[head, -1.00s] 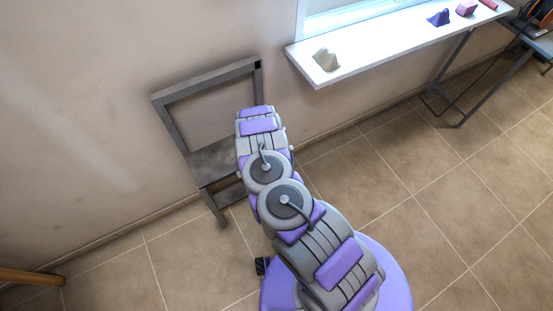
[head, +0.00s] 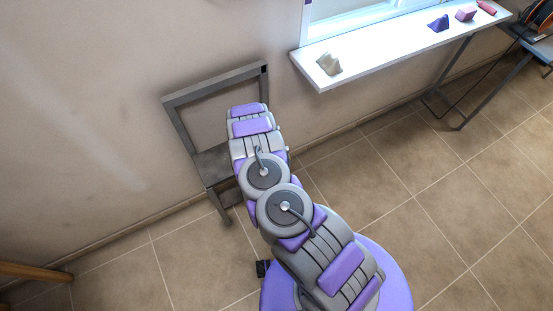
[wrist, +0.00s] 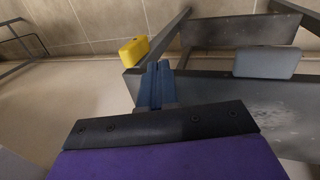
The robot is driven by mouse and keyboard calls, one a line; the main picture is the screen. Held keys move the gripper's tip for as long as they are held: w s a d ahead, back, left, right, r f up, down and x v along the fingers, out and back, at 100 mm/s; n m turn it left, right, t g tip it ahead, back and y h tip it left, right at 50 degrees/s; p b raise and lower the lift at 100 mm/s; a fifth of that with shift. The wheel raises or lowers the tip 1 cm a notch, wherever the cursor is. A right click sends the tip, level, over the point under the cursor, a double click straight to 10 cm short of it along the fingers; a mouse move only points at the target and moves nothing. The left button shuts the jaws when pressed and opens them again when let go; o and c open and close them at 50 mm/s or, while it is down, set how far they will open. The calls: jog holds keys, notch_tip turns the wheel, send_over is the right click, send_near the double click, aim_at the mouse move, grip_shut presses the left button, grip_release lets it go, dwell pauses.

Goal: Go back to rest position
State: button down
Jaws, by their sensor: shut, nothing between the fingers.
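My gripper (wrist: 155,82) shows in the wrist view with its blue-grey fingers together and nothing between them. It is over the near part of a dark grey metal stand (wrist: 200,92). In the head view my arm reaches out over that stand (head: 174,118), which is against the wall, and the arm hides the fingers and part of the stand.
In the wrist view, a yellow block (wrist: 133,51) is left of the fingers and a grey-blue block (wrist: 266,62) is right of them. A white shelf (head: 395,50) at upper right holds a beige lump (head: 329,64), a purple piece (head: 438,23) and a pink block (head: 466,13).

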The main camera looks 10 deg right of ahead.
jog(key=s+a+r+g+y, duration=0.1)
jog(key=s+r, duration=0.2)
jog(key=r, duration=0.9)
jog(key=s+a+r+y, duration=0.1)
jog(key=s+a+r, duration=0.15)
jog(key=r, duration=0.85)
jog(key=s+a+r+g+y, duration=0.1)
jog(key=s+r, duration=0.3)
jog(key=r, duration=0.8)
jog(key=s+d+r+m, duration=0.1)
jog(key=s+d+r, duration=0.5)
jog(key=s+r, duration=0.55)
jog(key=s+d+r+m, duration=0.1)
jog(key=s+d+r, duration=0.1)
jog(key=s, duration=0.8)
jog(key=s+d+r+m+b, duration=0.1)
jog(key=s+d+r, duration=0.1)
jog(key=s, duration=0.8)
jog(key=shift+s+r+m+g+y, duration=0.25)
jog(key=shift+r+m+g+y, duration=0.05)
jog(key=shift+g, duration=0.1)
